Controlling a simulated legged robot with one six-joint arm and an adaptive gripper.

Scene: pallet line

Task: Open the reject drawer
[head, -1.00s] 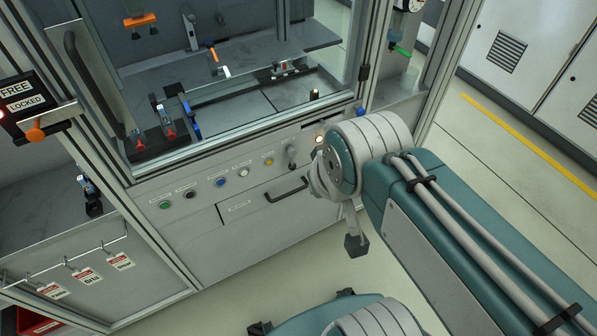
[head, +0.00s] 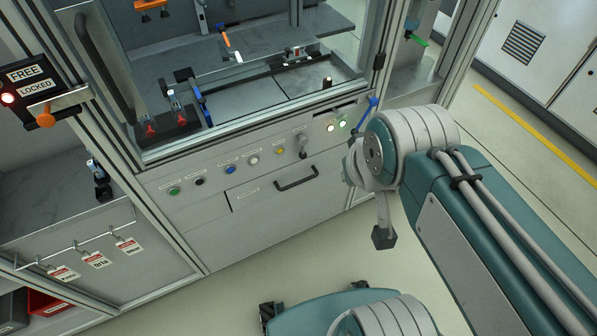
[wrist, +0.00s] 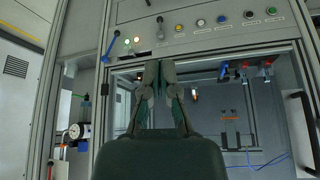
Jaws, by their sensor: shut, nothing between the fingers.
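The reject drawer (head: 265,206) is in the lower front of the machine in the head view, its front appearing flush with the panel. Its black bar handle (head: 297,180) is fully visible, left of my arm, with nothing touching it. My gripper (wrist: 158,64) shows in the wrist view, with its fingers together and empty, in front of the machine's window and below the button row. I cannot make out the fingers in the head view, where my arm's wrist covers them. I cannot see the drawer in the wrist view.
A row of buttons (head: 230,170) and a blue lever (head: 365,115) sit above the drawer. At left are a FREE/LOCKED sign (head: 36,85), hanging tags (head: 94,260) and a red bin (head: 45,302). The floor (head: 235,290) before the drawer has clear room.

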